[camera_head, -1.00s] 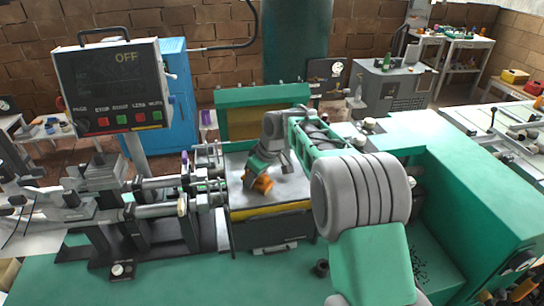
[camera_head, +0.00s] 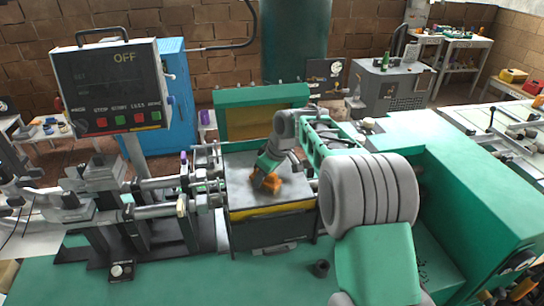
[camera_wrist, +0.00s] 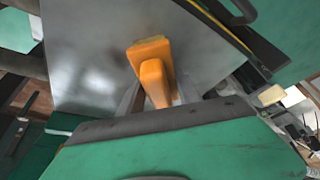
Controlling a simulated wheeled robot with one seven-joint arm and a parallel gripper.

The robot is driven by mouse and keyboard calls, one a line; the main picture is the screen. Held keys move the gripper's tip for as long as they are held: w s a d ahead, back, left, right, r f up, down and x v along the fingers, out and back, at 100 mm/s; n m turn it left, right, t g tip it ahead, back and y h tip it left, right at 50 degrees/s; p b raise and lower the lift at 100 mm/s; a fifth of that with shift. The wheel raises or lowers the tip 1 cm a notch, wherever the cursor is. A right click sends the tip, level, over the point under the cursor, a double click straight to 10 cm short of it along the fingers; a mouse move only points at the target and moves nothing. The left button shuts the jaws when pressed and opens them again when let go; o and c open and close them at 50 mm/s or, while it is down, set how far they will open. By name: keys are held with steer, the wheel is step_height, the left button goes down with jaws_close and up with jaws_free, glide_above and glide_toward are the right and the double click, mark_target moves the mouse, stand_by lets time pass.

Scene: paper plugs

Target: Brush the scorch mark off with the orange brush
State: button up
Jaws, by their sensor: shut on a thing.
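The orange brush (camera_head: 266,181) is low over the grey metal plate (camera_head: 238,192) of the machine in the head view. My gripper (camera_head: 267,171) is shut on it from above and hides part of it. In the wrist view the orange brush (camera_wrist: 152,68) stands out beyond my gripper (camera_wrist: 157,102), with the bare grey plate (camera_wrist: 85,60) behind it. I cannot tell whether the brush touches the plate.
A raised green-framed panel (camera_head: 262,118) stands behind the plate. Rods and clamps (camera_head: 165,195) lie to its left, and a large green machine housing (camera_head: 450,165) to its right. A control box (camera_head: 110,88) reading OFF stands at left. A small dark cup (camera_head: 321,268) sits in front.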

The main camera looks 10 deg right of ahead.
steer(key=shift+a+f, duration=0.1)
steer(key=shift+a, duration=0.7)
steer(key=shift+a+r, duration=0.3)
steer(key=shift+a, duration=0.35)
step_height(320, 180, up, 3)
steer(key=shift+r+p, duration=0.2)
steer(key=shift+p, duration=0.8)
steer(key=shift+r+p, duration=1.5)
steer(key=shift+r, duration=0.7)
steer(key=shift+d, duration=0.1)
